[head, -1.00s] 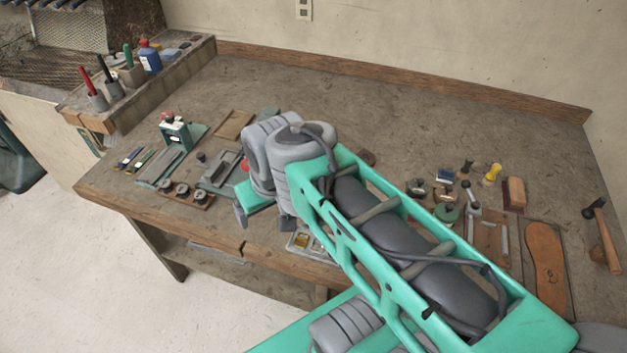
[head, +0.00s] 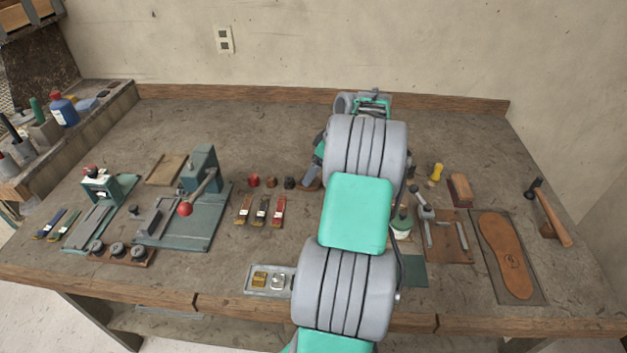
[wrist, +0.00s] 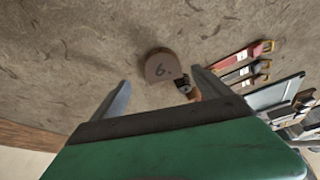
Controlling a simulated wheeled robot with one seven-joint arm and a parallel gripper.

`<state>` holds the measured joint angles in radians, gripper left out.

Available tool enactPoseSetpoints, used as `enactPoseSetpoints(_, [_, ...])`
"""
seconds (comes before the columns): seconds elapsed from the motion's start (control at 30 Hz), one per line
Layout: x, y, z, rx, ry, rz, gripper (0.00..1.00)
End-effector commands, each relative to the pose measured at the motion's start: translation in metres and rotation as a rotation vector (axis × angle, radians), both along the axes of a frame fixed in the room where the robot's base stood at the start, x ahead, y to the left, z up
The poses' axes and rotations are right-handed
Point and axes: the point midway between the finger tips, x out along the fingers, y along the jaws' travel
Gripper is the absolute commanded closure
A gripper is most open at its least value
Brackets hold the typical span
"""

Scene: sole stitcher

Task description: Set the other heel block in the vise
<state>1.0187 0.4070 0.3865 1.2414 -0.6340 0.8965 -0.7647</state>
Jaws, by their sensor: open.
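A rounded brown heel block (wrist: 162,66), marked "6.", lies on the bench between and beyond the fingertips of my gripper (wrist: 160,80) in the wrist view. My gripper is open, empty and apart from the block. A low grey vise-like fixture (head: 149,224) stands on the left, beside the press with the red-knobbed lever (head: 185,209). I cannot tell what its jaws hold.
Small red, brown and black pieces stand in a row close to the block; the black one (head: 289,183) is nearest. Several straps (head: 261,210) lie in front. A metal tray (head: 268,281) sits at the front edge. A hammer (head: 553,218) and leather sole (head: 507,254) lie right.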

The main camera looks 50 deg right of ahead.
Motion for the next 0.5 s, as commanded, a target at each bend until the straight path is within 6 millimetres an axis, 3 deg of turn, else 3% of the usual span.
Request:
enactPoseSetpoints(0.23, [0.011, 0.009, -0.037, 0.001, 0.001, -0.001, 0.13])
enactPoseSetpoints(0.5, [0.011, 0.007, -0.041, 0.0, 0.001, -0.005, 0.15])
